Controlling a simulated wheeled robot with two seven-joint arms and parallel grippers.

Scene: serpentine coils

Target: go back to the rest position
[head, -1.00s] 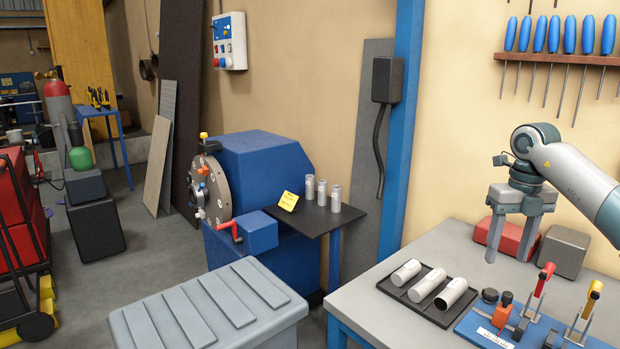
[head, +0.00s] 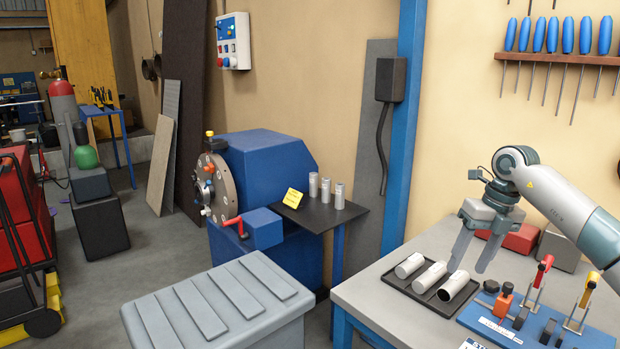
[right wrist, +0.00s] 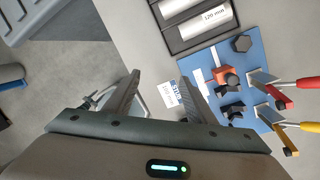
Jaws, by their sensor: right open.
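Several silver cylinders (head: 431,277) lie on the tray, clear of the fingers. My left gripper does not show.
A blue fixture plate (head: 490,325) with red and yellow toggle clamps (head: 585,295) stands right of the tray. Red and grey blocks (head: 561,246) sit behind. A grey lidded box (head: 215,305) and blue machine (head: 265,165) stand left of the bench.

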